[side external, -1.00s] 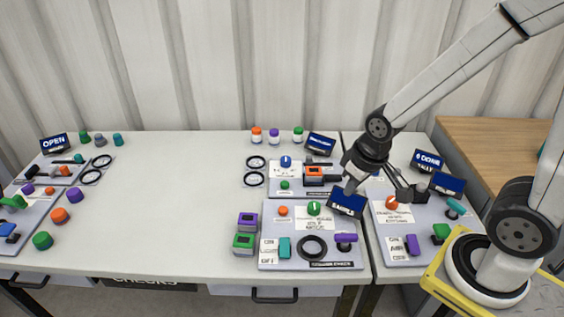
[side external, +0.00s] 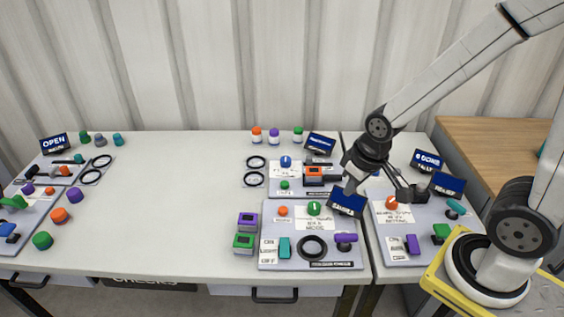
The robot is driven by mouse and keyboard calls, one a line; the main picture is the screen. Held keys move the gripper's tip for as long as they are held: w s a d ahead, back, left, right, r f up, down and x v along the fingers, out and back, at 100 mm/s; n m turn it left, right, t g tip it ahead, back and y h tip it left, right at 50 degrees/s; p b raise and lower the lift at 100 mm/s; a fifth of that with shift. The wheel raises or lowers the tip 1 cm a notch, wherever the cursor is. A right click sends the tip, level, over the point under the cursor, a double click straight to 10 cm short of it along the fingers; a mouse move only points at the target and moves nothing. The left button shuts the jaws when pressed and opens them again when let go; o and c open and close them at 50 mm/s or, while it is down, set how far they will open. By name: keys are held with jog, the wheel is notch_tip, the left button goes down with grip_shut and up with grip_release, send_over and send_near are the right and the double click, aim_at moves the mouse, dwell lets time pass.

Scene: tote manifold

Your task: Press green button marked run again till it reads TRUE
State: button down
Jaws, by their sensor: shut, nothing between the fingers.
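Several green controls show, and I cannot read which one is marked run. A small green button (side external: 285,184) sits on the back middle panel (side external: 275,192). A green round control (side external: 314,208) with a white pointer sits on the front middle panel (side external: 269,220). A green block-shaped control (side external: 441,231) sits on the right panel (side external: 425,215). My gripper (side external: 412,195) is shut and empty, above the right panel near an orange button (side external: 392,203). Whether it touches anything is unclear. A blue display (side external: 347,203) stands left of it; its text is too small to read, and TRUE is not legible anywhere.
More blue displays stand at the back right (side external: 427,160) and right edge (side external: 447,185). The table (side external: 170,210) is clear between the left panels and these blocks.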

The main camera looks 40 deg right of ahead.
dwell(0.4)
jog(key=n+t, duration=0.7)
jog(key=n, duration=0.1)
send_over(287, 184)
notch_tip(287, 184, down, 8)
jog(key=shift+r, duration=0.1)
jog(key=shift+f, duration=4.4)
jog(key=shift+f, duration=0.9)
